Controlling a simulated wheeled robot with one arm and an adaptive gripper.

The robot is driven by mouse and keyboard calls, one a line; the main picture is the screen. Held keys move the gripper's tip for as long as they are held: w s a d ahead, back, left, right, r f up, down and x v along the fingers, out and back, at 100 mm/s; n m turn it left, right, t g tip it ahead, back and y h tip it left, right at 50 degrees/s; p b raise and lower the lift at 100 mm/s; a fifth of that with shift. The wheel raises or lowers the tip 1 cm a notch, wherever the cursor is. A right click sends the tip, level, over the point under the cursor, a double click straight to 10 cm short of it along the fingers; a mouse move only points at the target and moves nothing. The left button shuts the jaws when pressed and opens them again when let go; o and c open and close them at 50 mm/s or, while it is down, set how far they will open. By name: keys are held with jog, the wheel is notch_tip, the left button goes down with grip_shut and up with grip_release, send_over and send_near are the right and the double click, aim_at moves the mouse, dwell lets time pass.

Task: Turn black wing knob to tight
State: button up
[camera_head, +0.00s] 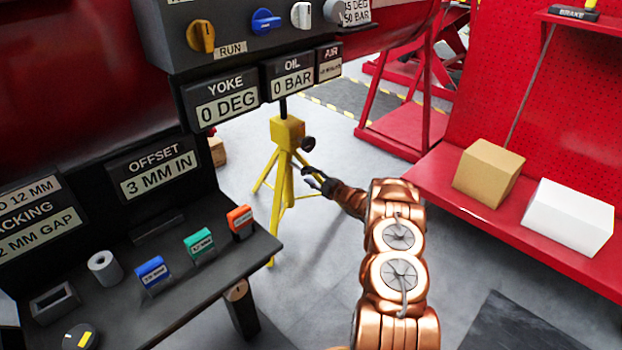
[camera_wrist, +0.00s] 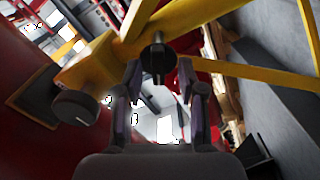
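A yellow tripod stand (camera_head: 287,132) stands on the floor beyond the black bench. A dark round knob (camera_head: 308,143) sticks out from the side of its head. Contact cannot be told.
The black bench (camera_head: 215,285) holds blue, green and orange blocks at left. A panel (camera_head: 245,40) with yellow, blue and white knobs hangs above. A red shelf (camera_head: 440,178) with a tan box (camera_head: 488,172) and a white box (camera_head: 568,217) is at right. Floor around the stand is mostly clear.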

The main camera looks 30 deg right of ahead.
jog(key=shift+w+r, duration=0.1)
jog(key=shift+w, duration=0.3)
jog(key=shift+c, duration=0.2)
grip_shut()
